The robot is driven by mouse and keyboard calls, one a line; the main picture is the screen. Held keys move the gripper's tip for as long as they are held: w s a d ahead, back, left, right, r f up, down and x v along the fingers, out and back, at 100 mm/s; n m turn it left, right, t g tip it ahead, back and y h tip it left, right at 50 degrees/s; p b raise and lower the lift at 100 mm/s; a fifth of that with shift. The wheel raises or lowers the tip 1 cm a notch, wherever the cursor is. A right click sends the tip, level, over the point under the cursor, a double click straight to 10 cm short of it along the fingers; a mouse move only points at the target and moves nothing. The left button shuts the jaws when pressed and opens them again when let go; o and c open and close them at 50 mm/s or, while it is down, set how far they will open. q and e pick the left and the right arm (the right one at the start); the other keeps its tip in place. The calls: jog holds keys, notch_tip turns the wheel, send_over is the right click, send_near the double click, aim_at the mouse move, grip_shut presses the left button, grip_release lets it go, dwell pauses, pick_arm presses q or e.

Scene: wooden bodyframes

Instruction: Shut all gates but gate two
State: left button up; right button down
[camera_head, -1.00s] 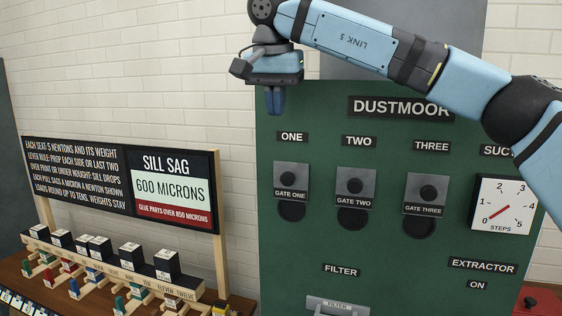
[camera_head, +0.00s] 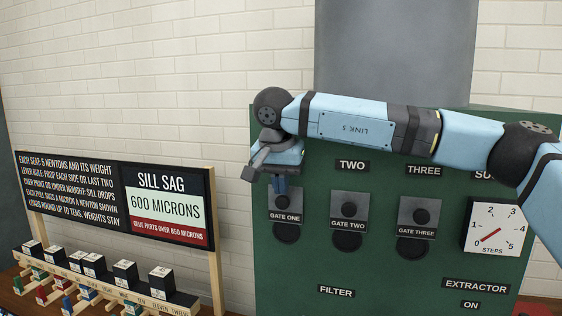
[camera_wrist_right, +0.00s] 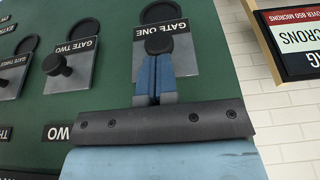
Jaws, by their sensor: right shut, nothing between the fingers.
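Three grey gate plates with black knobs sit in a row on the green panel in the head view: gate one (camera_head: 285,217), gate two (camera_head: 348,224) and gate three (camera_head: 419,230). Below each plate, part of a dark round opening shows. My left gripper is not in view.
A white steps dial (camera_head: 494,229) is right of gate three, its needle towards the low end. A sill sag board (camera_head: 163,206) reading 600 microns and a bench with several black blocks stand at left. A grey duct (camera_head: 395,50) rises behind the panel.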

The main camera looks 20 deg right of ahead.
aim_at(281, 221)
jog(key=shift+f, duration=0.2)
notch_tip(281, 221, down, 7)
jog(key=b, duration=0.4)
jog(key=shift+f, duration=0.5)
jog(key=shift+s, duration=0.1)
